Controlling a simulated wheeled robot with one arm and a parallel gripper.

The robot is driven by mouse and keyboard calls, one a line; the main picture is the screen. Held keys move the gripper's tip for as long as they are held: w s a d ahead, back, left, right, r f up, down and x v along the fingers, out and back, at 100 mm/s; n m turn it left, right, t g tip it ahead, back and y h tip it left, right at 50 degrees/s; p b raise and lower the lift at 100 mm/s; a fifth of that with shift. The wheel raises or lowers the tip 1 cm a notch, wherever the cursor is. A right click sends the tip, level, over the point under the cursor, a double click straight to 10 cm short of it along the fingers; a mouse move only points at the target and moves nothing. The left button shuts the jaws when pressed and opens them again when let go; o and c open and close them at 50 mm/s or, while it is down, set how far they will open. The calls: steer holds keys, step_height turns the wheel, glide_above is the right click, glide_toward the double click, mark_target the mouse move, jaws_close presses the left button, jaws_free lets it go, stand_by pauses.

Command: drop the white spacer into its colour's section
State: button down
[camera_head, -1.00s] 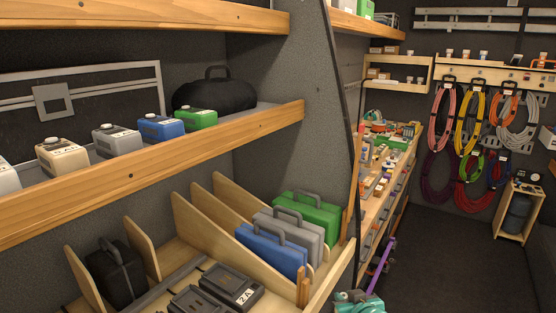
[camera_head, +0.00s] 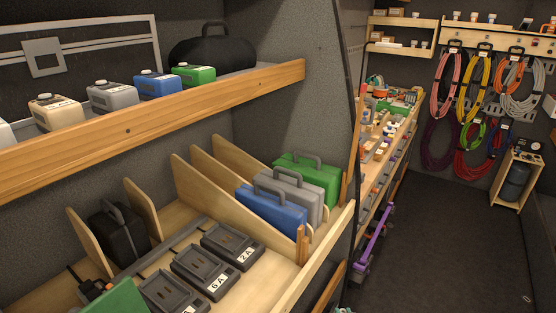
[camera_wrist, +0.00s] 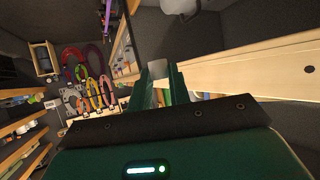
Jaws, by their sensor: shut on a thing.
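In the wrist view, my gripper (camera_wrist: 168,84) shows as green fingers pointing up from the dark wrist plate. It is shut on a small pale piece (camera_wrist: 157,69) at the fingertips, which looks like the white spacer. The fingers hide part of it, so its full shape cannot be told. Neither the gripper's fingers nor the spacer can be made out in the head view. I cannot pick out a section for white. A long bench (camera_head: 403,133) with many small coloured items stands beyond the partition, too small to read.
Nearby, a wooden shelf (camera_head: 128,131) carries coloured blocks and a black bag. Below are blue (camera_head: 272,213), grey and green cases between dividers, and several chargers (camera_head: 205,270). Coiled cords (camera_head: 478,88) hang at the back. The dark floor (camera_head: 440,230) at right is largely clear.

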steer(key=shift+s+a+f, duration=0.3)
steer(key=shift+f, duration=0.25)
stand_by(0.7)
steer(key=w+d+r+p, duration=0.1)
steer(key=w+d+r, duration=0.15)
steer(key=r, duration=0.45)
steer(key=w+d+r+p, duration=0.1)
steer(key=w+r, duration=0.3)
steer(key=r, duration=0.3)
steer(key=a+r+n+g+y, duration=0.1)
steer(key=a+r+n+y, duration=0.5)
steer(key=a+r, duration=0.3)
steer(key=shift+w+a+r, duration=0.15)
steer(key=shift+a+r, duration=0.1)
steer(key=shift+a, duration=0.3)
steer(key=shift+a+n+g+y, duration=0.3)
steer(key=shift+a+y, duration=0.05)
steer(key=shift+y, duration=0.05)
